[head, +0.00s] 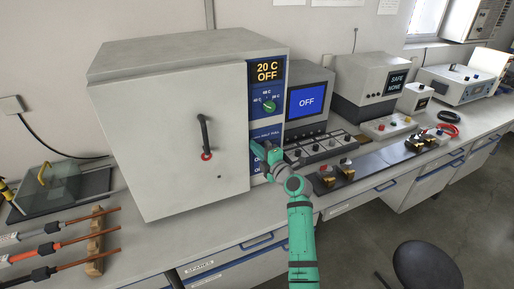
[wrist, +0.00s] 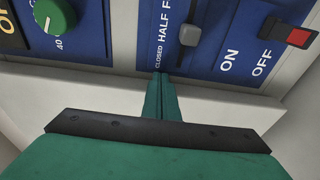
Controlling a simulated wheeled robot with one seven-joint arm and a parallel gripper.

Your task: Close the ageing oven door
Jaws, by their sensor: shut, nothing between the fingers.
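The ageing oven (head: 190,48) stands on the bench at left in the head view. Its pale grey door (head: 150,130), with a dark upright handle (head: 205,135), covers the front left of the blue control panel (head: 268,125). The door looks shut or nearly so; I cannot tell whether a small gap is left. My green gripper (head: 257,150) is shut and empty, beside the door's right edge at the panel's lower part. In the wrist view the fingertips (wrist: 161,78) are close to the panel by the "CLOSED" label, with the pale door edge (wrist: 225,105) beside them. Contact is unclear.
A grey slider (wrist: 190,34), a green knob (wrist: 54,15) and a red OFF switch (wrist: 298,37) are near my fingers. A unit with a blue screen (head: 307,102) stands right of the oven. Cable samples (head: 50,250) lie front left; a stool (head: 428,265) is front right.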

